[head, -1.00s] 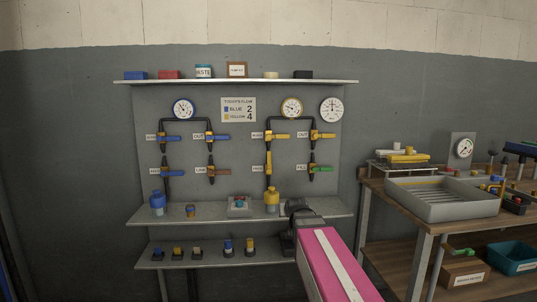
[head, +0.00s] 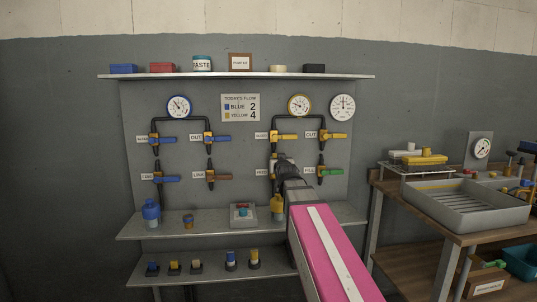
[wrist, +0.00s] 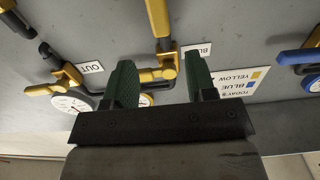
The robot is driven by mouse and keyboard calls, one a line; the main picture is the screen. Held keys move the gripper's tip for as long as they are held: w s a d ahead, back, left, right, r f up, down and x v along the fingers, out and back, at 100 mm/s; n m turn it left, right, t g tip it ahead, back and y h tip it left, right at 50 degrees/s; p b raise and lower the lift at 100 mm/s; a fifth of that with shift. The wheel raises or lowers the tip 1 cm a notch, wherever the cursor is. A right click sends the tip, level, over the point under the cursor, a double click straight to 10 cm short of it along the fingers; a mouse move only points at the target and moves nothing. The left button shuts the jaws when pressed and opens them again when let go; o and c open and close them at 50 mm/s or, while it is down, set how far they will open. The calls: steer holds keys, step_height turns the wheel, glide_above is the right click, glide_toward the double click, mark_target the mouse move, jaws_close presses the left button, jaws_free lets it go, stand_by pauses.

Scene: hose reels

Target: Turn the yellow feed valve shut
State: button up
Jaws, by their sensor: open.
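The yellow feed valve has a yellow handle (wrist: 157,18) that stands upright, in line with its pipe. In the head view it is mostly hidden behind my gripper (head: 284,163), beside the FEED label (head: 261,171). In the wrist view, which is upside down, my gripper (wrist: 160,68) is open and empty, its two green-padded fingers spread. The feed handle shows past the fingertips, roughly between them in line. I see no contact with it. The upper yellow valve (head: 283,136) has its handle sideways and also shows between the fingers in the wrist view (wrist: 160,73).
The yellow OUT valve (head: 334,135) and a green-handled valve (head: 331,171) are to the right. Blue valves (head: 163,139) are on the left. A yellow bottle (head: 277,207) stands on the shelf (head: 205,222) below. A workbench with a grey tray (head: 455,218) is at right.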

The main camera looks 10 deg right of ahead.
mark_target(275, 156)
steer(key=w, duration=1.1)
steer(key=shift+w+r, duration=0.1)
steer(key=shift+w, duration=0.05)
jaws_close()
